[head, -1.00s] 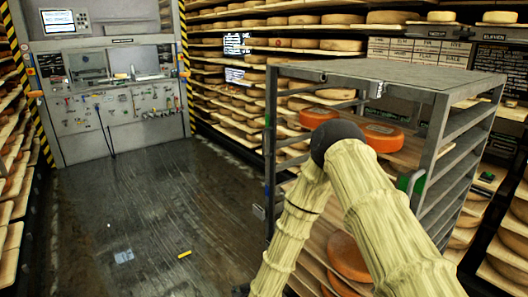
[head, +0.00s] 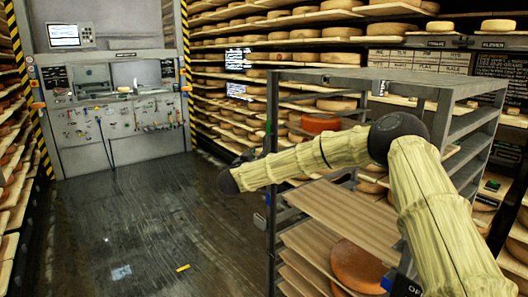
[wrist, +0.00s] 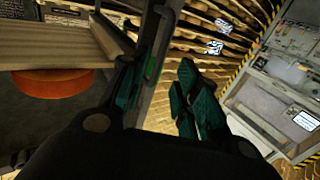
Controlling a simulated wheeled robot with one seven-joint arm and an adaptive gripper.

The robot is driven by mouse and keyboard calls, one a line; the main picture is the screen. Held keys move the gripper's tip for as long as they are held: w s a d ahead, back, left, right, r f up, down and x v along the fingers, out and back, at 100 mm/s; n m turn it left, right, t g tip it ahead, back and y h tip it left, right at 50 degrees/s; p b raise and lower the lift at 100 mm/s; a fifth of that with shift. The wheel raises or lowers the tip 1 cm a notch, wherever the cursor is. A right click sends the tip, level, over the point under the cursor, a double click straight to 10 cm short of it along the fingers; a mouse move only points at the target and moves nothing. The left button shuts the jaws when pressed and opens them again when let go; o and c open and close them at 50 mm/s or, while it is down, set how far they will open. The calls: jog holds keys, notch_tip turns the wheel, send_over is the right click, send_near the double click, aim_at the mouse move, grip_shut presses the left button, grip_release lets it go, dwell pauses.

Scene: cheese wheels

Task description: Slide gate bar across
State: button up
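The grey metal rack (head: 425,84) stands at the right in the head view. An upright grey bar (head: 271,110) with a green mark runs down its left front side; I take it as the gate bar, but cannot be sure. In the wrist view a grey upright with a green strip (wrist: 153,66) passes between the teal fingers of my gripper (wrist: 160,84). It lies close beside the left finger, with a gap to the right finger. The fingers are apart, so my gripper is open.
Wooden boards (head: 345,220) fill the rack, with an orange cheese wheel (head: 320,123) on an upper one and another (head: 357,267) lower down. Shelves of cheese (head: 315,35) line the back.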

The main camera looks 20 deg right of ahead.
jog(key=p+x, duration=0.1)
jog(key=x, duration=0.7)
jog(key=shift+w+d, duration=0.15)
grip_shut()
